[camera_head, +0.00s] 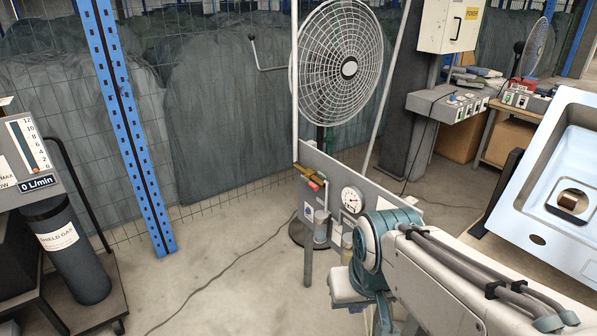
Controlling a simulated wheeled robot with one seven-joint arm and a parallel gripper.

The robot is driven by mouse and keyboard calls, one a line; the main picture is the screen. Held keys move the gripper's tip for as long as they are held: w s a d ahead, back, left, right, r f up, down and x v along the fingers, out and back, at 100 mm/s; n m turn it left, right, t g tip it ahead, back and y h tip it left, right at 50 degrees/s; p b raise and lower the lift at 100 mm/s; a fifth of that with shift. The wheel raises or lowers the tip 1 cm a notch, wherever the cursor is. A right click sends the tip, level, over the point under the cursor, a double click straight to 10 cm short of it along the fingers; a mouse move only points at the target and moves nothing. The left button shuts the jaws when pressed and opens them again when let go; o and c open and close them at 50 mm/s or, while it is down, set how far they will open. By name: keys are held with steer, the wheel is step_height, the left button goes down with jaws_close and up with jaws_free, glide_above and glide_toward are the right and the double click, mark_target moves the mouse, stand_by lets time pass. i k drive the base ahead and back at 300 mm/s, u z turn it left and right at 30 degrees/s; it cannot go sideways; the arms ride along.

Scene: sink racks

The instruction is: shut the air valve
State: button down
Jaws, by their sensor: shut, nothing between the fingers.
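The air valve (309,174) is a brass-coloured fitting with a red-orange tip, at the upper left of a grey panel (336,176) below the large fan. Its exact handle angle is too small to tell. My arm comes in from the lower right, with its teal wrist in front of the panel's lower right part. My gripper (347,288) is the pale end below the wrist, low and to the right of the valve and apart from it. It is shut and empty; its fingertips are hard to make out.
A round pressure gauge (351,200) and clear filter bowls (321,227) are on the panel near the valve. A steel sink (540,185) stands at right. A gas cylinder (72,255) stands at left. The floor left of the panel is clear except for a cable.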

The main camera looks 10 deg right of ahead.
mark_target(315, 188)
steer(key=u, duration=0.3)
steer(key=i, duration=1)
steer(key=z, duration=0.55)
